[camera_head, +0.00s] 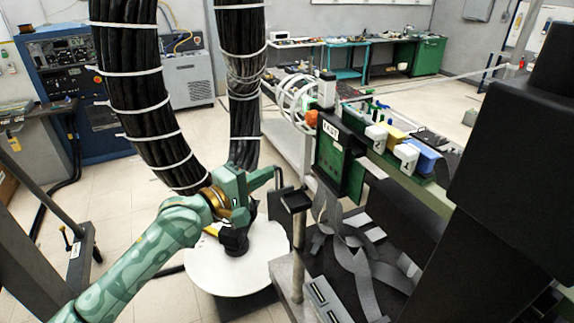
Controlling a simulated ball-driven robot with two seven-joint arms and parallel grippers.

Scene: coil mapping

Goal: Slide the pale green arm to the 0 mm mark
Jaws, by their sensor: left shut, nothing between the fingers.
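My left arm, mottled green, comes in from the lower left. Past a gold ring at its wrist, my left gripper (262,178) points right, shut and empty, before a thin dark hooked post (279,178). A bulky black part hangs below the wrist; I cannot tell what it is. I cannot clearly pick out a separate pale green sliding arm, and no 0 mm mark is readable. A dark green board (340,165) with a small white label stands upright on the bench rig, to the right of my gripper and apart from it. My right gripper is out of view.
Thick black cable bundles (140,90) hang close behind my left wrist. A white round top (240,275) lies below it. Grey ribbon cables (350,250) drape over the bench on the right. White modules (405,155) and a blue block (423,158) sit on the rig.

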